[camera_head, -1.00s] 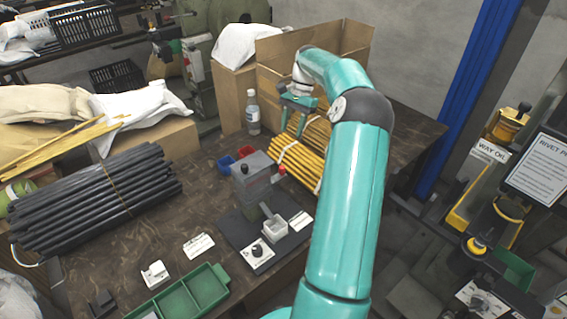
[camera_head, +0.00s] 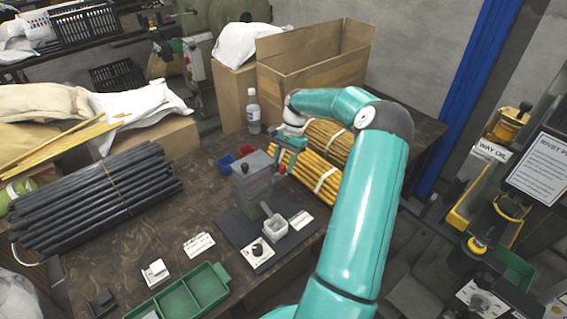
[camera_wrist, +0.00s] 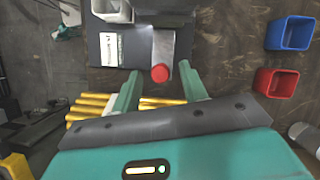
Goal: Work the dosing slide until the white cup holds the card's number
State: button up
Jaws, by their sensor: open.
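The dosing device (camera_head: 256,180) is a grey block with a black knob on top, standing on a dark base plate. Its red slide knob (camera_wrist: 160,73) shows in the wrist view at the end of a grey slide (camera_wrist: 163,45).
A blue bin (camera_wrist: 290,33) and a red bin (camera_wrist: 276,82) stand beside the device. Bundled yellow rods (camera_head: 318,170) lie close behind my gripper. A green tray (camera_head: 180,300) is at the front, dark rods (camera_head: 95,197) at left, and a bottle (camera_head: 253,112) behind.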

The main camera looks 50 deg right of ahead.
aim_at(274, 178)
jog(key=shift+a+f, duration=0.1)
jog(key=shift+f, duration=0.1)
grip_shut()
jog(key=shift+w+a, duration=0.15)
jog(key=shift+a, duration=0.85)
jog(key=shift+w+a, duration=0.1)
jog(key=shift+a, duration=0.95)
grip_release()
